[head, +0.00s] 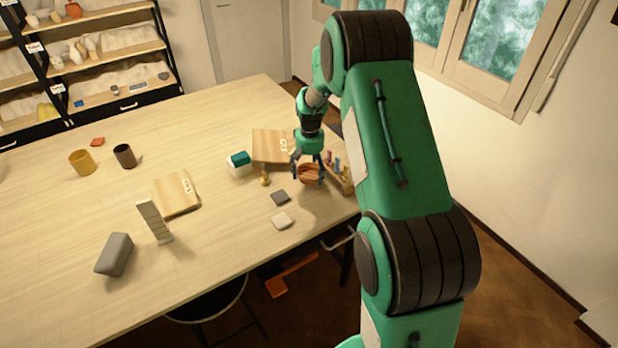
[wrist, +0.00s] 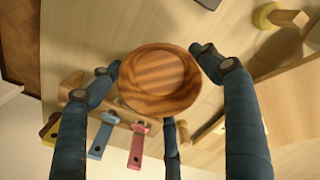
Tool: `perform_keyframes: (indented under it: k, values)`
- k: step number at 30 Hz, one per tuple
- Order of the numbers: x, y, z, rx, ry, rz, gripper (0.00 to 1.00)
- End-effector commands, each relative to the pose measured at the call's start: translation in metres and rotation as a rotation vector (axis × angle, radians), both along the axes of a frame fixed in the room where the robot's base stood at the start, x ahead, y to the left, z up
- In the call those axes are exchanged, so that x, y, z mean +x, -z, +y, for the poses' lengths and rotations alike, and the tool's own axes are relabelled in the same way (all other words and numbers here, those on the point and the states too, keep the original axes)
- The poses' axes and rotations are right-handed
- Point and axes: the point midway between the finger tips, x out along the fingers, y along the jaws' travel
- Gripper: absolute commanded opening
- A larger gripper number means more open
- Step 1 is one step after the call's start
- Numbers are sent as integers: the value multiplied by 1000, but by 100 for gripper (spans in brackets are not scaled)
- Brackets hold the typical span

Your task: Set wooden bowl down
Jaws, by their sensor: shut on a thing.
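The wooden bowl (head: 311,175) is round and brown with striped grain, near the right-hand end of the pale wooden table (head: 235,235). My gripper (head: 308,163) reaches down over it with its fingers around the bowl. In the wrist view, the bowl (wrist: 158,82) shows its inside, which is empty. The blue-grey fingers of my gripper (wrist: 160,72) close on its rim from left, right and below. I cannot tell whether the bowl's base touches the table.
A wooden rack with coloured pieces (head: 342,178) stands close right of the bowl. Dark (head: 280,197) and pale (head: 281,221) tiles lie in front.

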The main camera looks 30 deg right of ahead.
Motion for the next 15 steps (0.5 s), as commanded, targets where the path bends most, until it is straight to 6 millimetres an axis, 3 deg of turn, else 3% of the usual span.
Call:
perform_keyframes:
  k: [15]
  values:
    - [7, 1, -3, 0, 0, -1, 49]
